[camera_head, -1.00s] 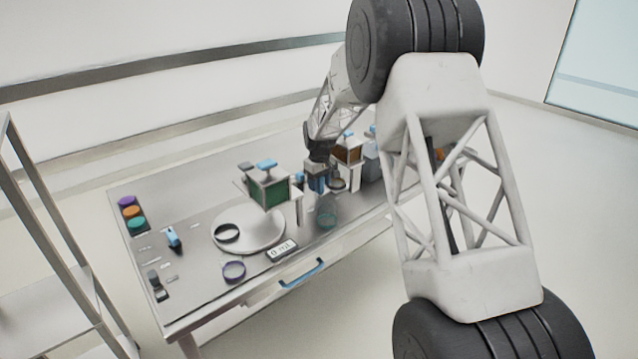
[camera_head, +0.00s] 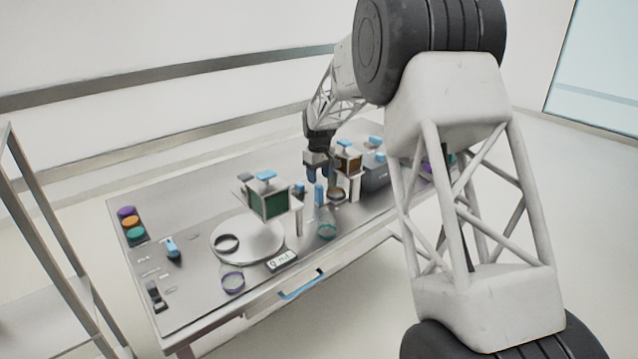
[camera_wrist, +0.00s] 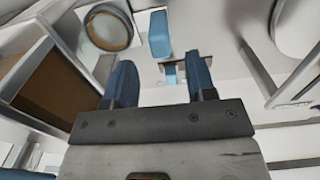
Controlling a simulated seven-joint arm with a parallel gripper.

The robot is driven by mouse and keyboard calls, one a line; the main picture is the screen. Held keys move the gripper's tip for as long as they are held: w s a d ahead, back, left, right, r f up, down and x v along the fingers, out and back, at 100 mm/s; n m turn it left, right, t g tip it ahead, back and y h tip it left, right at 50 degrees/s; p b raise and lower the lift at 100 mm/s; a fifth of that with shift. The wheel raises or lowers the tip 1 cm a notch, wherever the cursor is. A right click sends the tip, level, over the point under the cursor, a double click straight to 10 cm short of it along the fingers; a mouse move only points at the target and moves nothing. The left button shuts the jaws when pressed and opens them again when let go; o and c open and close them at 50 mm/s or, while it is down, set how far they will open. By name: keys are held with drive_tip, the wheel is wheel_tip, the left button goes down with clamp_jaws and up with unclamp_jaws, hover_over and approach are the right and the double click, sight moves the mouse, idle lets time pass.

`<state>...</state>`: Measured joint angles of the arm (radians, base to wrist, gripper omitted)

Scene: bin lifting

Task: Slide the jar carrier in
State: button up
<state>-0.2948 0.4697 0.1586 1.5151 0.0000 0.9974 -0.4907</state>
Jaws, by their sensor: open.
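My gripper (camera_head: 316,174) is over the middle of the table, beside a small stand with a brown front (camera_head: 347,164). Its two blue fingers are apart with nothing between them in the wrist view (camera_wrist: 161,82). A small upright blue block (camera_head: 319,194) stands in front of the gripper; a blue block (camera_wrist: 160,35) shows beyond the fingers in the wrist view. A brown-rimmed round piece (camera_head: 336,193) lies beside the stand and shows at upper left in the wrist view (camera_wrist: 108,28). I cannot tell which piece is the jar carrier.
A green-fronted box with a blue top (camera_head: 268,203) stands above a white round plate (camera_head: 250,246). A blue drawer handle (camera_head: 301,286) is below. Colored discs (camera_head: 132,224) are at left.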

drive_tip(key=shift+r, duration=0.35)
drive_tip(key=c, duration=0.5)
drive_tip(key=shift+s+a+r+n, duration=0.2)
drive_tip(key=shift+s+a+n, duration=0.05)
drive_tip(key=shift+n, duration=0.45)
clamp_jaws()
drive_tip(key=s+a+r+n+t+h, duration=0.3)
drive_tip(key=a+r+n, duration=0.2)
drive_tip(key=n, duration=1.1)
drive_tip(key=shift+s+a+r+n, duration=0.15)
drive_tip(key=shift+s+r+n, duration=0.1)
drive_tip(key=shift+s+n, duration=0.1)
